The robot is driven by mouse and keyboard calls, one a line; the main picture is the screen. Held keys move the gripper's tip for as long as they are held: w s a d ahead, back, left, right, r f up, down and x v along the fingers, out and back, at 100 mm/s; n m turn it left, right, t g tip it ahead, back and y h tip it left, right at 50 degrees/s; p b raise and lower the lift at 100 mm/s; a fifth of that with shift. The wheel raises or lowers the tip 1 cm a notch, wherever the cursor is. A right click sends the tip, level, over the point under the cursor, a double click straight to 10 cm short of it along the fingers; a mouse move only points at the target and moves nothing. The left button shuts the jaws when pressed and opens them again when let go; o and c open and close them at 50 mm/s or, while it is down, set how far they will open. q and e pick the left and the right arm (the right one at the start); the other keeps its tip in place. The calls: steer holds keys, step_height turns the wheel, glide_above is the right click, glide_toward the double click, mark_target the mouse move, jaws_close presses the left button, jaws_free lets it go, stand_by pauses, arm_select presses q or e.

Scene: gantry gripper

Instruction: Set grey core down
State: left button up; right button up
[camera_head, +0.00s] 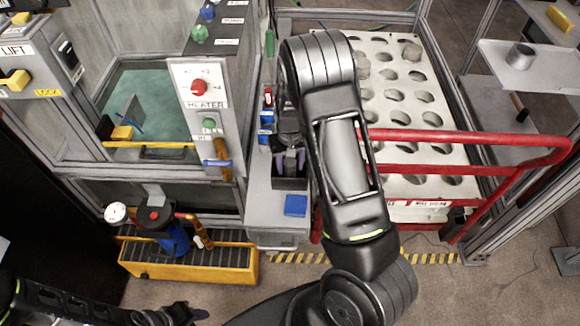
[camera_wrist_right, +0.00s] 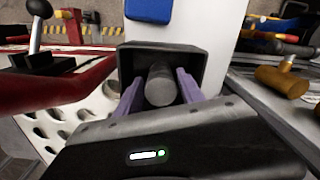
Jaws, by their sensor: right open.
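The grey core (camera_wrist_right: 160,86) is a plain grey cylinder inside a dark open-topped box (camera_wrist_right: 127,58) in the right wrist view. My right gripper (camera_wrist_right: 158,92) is open, with one purple finger on each side of the core. Whether a finger touches the core is hard to tell. In the head view the dark box (camera_head: 290,183) stands on the narrow light bench, and my right gripper (camera_head: 290,163) reaches down into it; the core cannot be made out there. My left gripper (camera_head: 188,312) is low at the bottom left, dark and away from the bench.
A blue block (camera_head: 296,205) lies on the bench (camera_head: 262,215) in front of the box. A white rack with round holes (camera_head: 415,120) stands to the right behind a red rail (camera_head: 470,137). The heater panel (camera_head: 200,110) is to the left.

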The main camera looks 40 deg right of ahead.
step_height(320, 180, up, 11)
steer(key=shift+f, duration=0.1)
stand_by(1.8)
